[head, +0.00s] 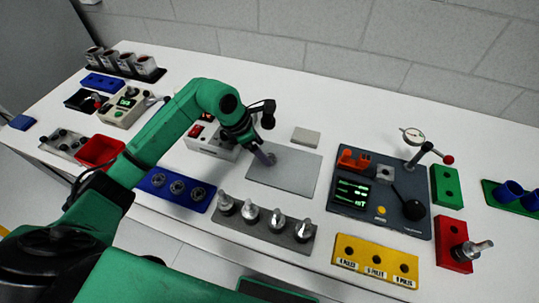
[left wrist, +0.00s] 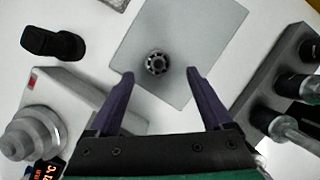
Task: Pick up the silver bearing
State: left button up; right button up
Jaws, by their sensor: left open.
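A small silver bearing (left wrist: 157,63), a ring with a dark centre, lies on a flat grey plate (left wrist: 205,25). My left gripper (head: 264,158) reaches down over the left part of this plate (head: 300,180) in the head view. In the left wrist view its two purple fingers are spread, with the bearing just ahead of and between their tips, and nothing is held. In the head view the gripper largely hides the bearing. My right gripper is not in view.
A blue block (head: 170,191) with several ring-shaped parts and a grey block (head: 262,232) with several silver-topped pieces stand in front. A dark test station (head: 375,220) with a dial gauge is right of the plate. A white instrument box (head: 208,147) stands close left.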

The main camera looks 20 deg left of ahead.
aim_at(267, 155)
pick_arm(q)
jog(key=p+x, duration=0.1)
jog(key=x, duration=0.3)
jog(key=shift+w+f, duration=0.15)
grip_shut()
